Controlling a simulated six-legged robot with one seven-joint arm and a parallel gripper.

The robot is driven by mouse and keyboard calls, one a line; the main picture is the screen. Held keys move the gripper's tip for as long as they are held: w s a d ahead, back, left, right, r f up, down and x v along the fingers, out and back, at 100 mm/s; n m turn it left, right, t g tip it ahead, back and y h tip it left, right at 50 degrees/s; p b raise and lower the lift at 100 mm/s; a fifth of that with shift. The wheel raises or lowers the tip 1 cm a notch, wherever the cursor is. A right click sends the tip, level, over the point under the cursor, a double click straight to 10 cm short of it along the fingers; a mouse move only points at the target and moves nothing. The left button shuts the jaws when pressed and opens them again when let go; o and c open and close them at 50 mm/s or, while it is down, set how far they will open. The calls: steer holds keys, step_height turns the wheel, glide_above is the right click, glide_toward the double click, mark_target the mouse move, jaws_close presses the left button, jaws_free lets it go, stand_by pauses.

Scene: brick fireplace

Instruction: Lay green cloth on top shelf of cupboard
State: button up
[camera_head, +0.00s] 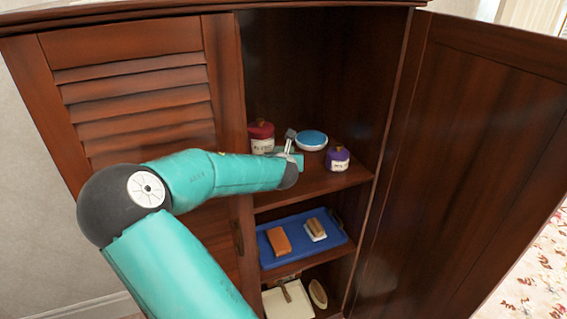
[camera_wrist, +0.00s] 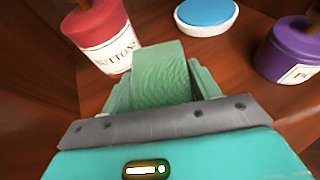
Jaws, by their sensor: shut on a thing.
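The green cloth (camera_wrist: 162,72) shows in the wrist view as a folded, textured piece between the fingers of my gripper (camera_wrist: 160,92). My gripper is shut on it. In the head view my gripper (camera_head: 290,154) reaches into the open right side of the dark wooden cupboard (camera_head: 320,40), at the level of the top shelf (camera_head: 327,182). I cannot tell whether the cloth touches the shelf. My arm hides part of the shelf's front left.
On the top shelf stand a red jar (camera_head: 261,137) at left, a blue-topped white round dish (camera_head: 311,140) behind, and a purple jar (camera_head: 338,158) at right. Below is a blue tray (camera_head: 290,253) with an orange block and a brush. The right door (camera_head: 470,150) stands open.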

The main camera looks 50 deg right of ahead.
steer(key=shift+f, duration=1.1)
steer(key=o, duration=1.1)
steer(key=shift+c, duration=0.2)
steer(key=shift+w, duration=0.1)
steer(key=shift+a+r, duration=0.1)
steer(key=shift+a, duration=0.05)
steer(key=v, duration=1.1)
steer(key=shift+s+a+r, duration=0.1)
steer(key=shift+s+a, duration=0.15)
steer(key=shift+s, duration=0.05)
